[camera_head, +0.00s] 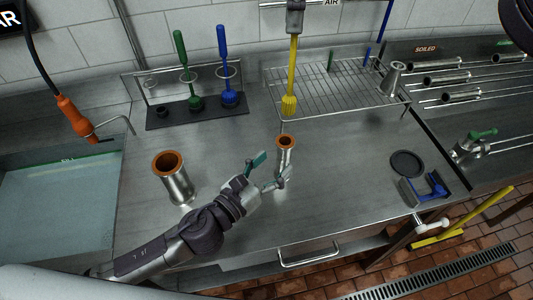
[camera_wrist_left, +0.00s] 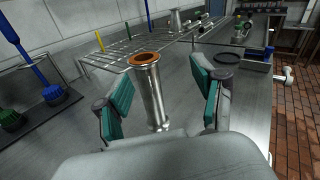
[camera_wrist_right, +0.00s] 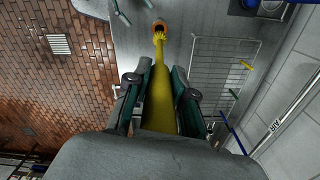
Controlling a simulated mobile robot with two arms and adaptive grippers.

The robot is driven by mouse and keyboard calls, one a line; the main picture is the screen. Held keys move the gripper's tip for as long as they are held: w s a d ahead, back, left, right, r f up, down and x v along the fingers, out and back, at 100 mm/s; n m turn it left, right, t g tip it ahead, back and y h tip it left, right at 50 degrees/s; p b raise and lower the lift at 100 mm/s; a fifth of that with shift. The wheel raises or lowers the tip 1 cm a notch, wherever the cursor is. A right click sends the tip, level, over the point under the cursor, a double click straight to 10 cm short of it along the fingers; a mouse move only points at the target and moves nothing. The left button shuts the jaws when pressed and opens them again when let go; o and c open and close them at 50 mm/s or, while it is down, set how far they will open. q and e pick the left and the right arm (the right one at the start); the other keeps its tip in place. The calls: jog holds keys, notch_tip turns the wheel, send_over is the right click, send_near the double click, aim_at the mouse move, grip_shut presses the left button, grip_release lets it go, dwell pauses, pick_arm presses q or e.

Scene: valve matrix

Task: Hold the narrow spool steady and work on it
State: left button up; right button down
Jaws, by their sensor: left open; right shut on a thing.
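The narrow spool (camera_head: 285,157), a steel tube with an orange-rimmed open top, stands upright on the steel counter. My left gripper (camera_head: 265,178) is open, its teal-padded fingers on either side of the spool. In the left wrist view the spool (camera_wrist_left: 152,95) stands between the fingers with gaps on both sides. My right gripper (camera_head: 295,20) is shut on the handle of a yellow brush (camera_head: 292,70), bristles down. The bristles are above the counter, apart from the spool in the head view. In the right wrist view the brush head (camera_wrist_right: 159,37) overlaps the spool's orange opening (camera_wrist_right: 160,24).
A wider spool (camera_head: 174,180) stands at left. Green (camera_head: 182,55) and blue (camera_head: 222,45) brushes stand in a holder behind. A wire rack (camera_head: 330,88) lies back right. A black disc (camera_head: 407,164) and blue clamp (camera_head: 432,186) lie right. A sink (camera_head: 60,205) is far left.

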pick_arm(q)
jog(key=w+a+r+m, duration=0.1)
pick_arm(e)
jog(key=shift+s, duration=0.1)
pick_arm(q)
send_near(280, 160)
jog(key=shift+t, duration=0.4)
jog(key=x, duration=0.2)
jog(key=f+x, duration=0.1)
jog(key=x, duration=0.1)
jog(key=shift+w+d, duration=0.1)
jog(key=shift+d, duration=0.15)
jog(key=x, duration=0.7)
jog(key=shift+w, duration=0.15)
pick_arm(e)
jog(key=shift+d, duration=0.1)
pick_arm(q)
jog(key=shift+w, duration=0.1)
grip_shut()
pick_arm(e)
jog(key=shift+f+m, duration=0.7)
jog(key=shift+f, duration=0.75)
